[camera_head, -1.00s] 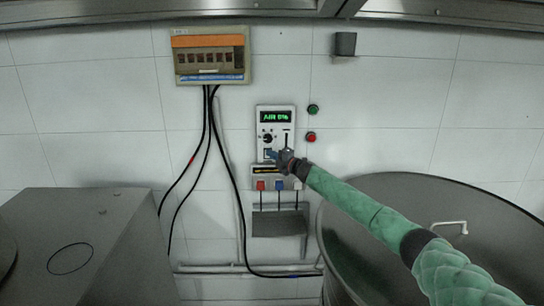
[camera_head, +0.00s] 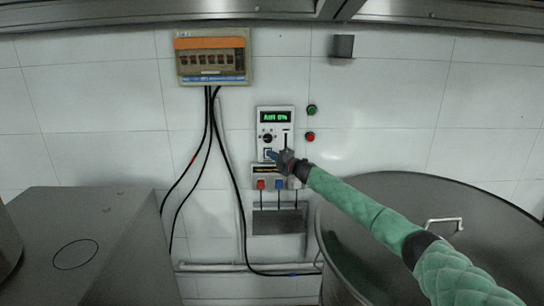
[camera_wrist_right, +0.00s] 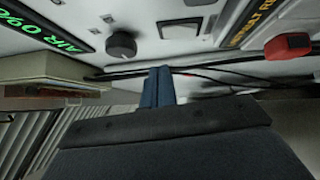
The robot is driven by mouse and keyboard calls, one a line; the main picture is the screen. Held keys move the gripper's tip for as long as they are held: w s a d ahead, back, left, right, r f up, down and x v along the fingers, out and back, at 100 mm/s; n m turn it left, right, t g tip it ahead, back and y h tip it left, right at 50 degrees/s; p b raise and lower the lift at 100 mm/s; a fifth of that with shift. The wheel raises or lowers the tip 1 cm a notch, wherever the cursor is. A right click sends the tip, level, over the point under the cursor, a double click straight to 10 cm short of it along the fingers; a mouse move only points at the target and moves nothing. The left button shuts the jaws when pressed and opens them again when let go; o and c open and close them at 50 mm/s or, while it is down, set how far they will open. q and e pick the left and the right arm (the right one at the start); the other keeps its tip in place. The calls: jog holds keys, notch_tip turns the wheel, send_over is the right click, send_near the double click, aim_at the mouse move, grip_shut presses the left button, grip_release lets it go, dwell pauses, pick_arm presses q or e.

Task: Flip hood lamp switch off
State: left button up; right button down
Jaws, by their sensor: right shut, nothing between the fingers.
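A white control panel (camera_head: 276,122) on the tiled wall has a green display, a black knob and a slider. A small rocker switch (camera_head: 268,153) sits low on its left side; no hood lamp label is readable. In the right wrist view a framed rectangular switch (camera_wrist_right: 181,29) shows beyond the fingers. My right gripper (camera_head: 273,156) is shut and empty, its blue fingertips at the lower edge of the switch. The fingers also show in the wrist view (camera_wrist_right: 158,86); contact cannot be told. My left gripper is not in view.
Green (camera_head: 312,110) and red (camera_head: 310,136) buttons are right of the panel. Coloured plugs (camera_head: 278,184) hang below it. A breaker box (camera_head: 212,57) with black cables is upper left. A large metal vessel (camera_head: 465,205) stands at the right, under my arm.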

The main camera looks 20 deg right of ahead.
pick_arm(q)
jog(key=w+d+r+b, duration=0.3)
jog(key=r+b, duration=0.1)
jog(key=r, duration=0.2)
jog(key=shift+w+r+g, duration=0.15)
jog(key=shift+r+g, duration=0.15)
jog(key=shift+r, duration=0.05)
pick_arm(e)
jog(key=r+v, duration=0.2)
jog(key=v, duration=0.8)
jog(key=shift+s, duration=0.2)
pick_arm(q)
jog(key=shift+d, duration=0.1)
pick_arm(e)
jog(key=shift+w, duration=0.1)
